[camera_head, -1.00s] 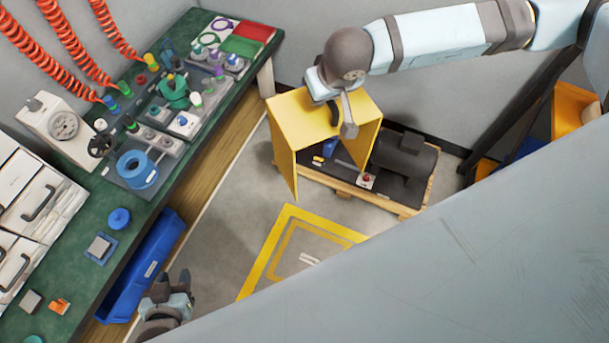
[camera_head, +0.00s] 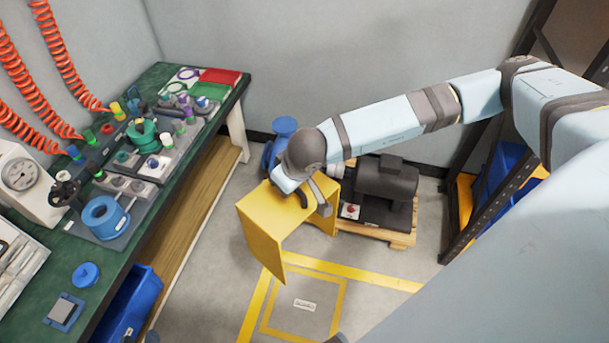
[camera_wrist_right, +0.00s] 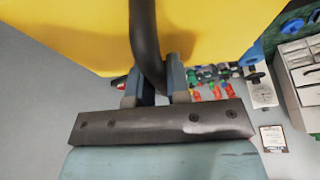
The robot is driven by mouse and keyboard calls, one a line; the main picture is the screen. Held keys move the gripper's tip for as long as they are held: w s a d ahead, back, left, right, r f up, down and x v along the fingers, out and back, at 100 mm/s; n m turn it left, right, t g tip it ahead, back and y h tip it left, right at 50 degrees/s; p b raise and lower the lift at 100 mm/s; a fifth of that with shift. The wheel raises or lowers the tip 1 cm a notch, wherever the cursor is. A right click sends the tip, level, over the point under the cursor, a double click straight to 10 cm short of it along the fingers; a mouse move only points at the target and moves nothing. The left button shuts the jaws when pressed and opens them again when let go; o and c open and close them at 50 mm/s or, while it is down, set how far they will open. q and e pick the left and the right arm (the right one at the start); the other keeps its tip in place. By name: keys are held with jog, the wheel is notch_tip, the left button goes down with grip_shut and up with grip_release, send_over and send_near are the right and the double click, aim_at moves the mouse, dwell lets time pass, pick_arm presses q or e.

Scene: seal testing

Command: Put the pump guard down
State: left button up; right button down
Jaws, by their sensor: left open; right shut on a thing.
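The pump guard (camera_head: 262,228) is a yellow bent-sheet cover with a dark handle on top. It hangs above the floor, between the bench and the pump. My right gripper (camera_head: 308,196) is shut on its handle. The wrist view shows the dark handle (camera_wrist_right: 146,45) between the right fingers (camera_wrist_right: 156,88), with the yellow guard (camera_wrist_right: 75,30) beyond. The pump (camera_head: 385,185) sits on a wooden pallet (camera_head: 390,236) behind and right of the guard. A yellow-outlined floor square (camera_head: 268,318) with a white label lies in front.
The green bench (camera_head: 160,225) with test fixtures stands at left, with a blue bin (camera_head: 135,305) below its edge. A dark shelf rack (camera_head: 460,225) stands at right. The floor square is clear of objects. My pale arm hides the lower right.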

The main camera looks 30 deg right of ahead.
jog(key=s+d+f+n+y+b, duration=0.1)
jog(key=s+f+n+b, duration=0.1)
jog(key=f+b, duration=1.4)
jog(key=s+d+f+n+y+b, duration=0.1)
jog(key=f+n+b, duration=0.2)
jog(key=f+b, duration=1.3)
notch_tip(320, 180, down, 30)
jog(key=shift+s+r+n, duration=0.25)
jog(key=shift+s+n, duration=0.05)
jog(key=shift+s, duration=0.05)
pick_arm(q)
jog(key=d+f+m+t+h, duration=0.1)
jog(key=d+f+h, duration=0.1)
jog(key=f, duration=0.4)
jog(key=w+d+f+m+h, duration=0.1)
jog(key=d+f+h, duration=0.1)
jog(key=f, duration=0.4)
jog(key=shift+w+d+f+m+t+h, duration=0.25)
jog(key=shift+w+m+t+h, duration=0.05)
jog(key=shift+t, duration=0.1)
pick_arm(e)
jog(key=c, duration=1.1)
grip_release()
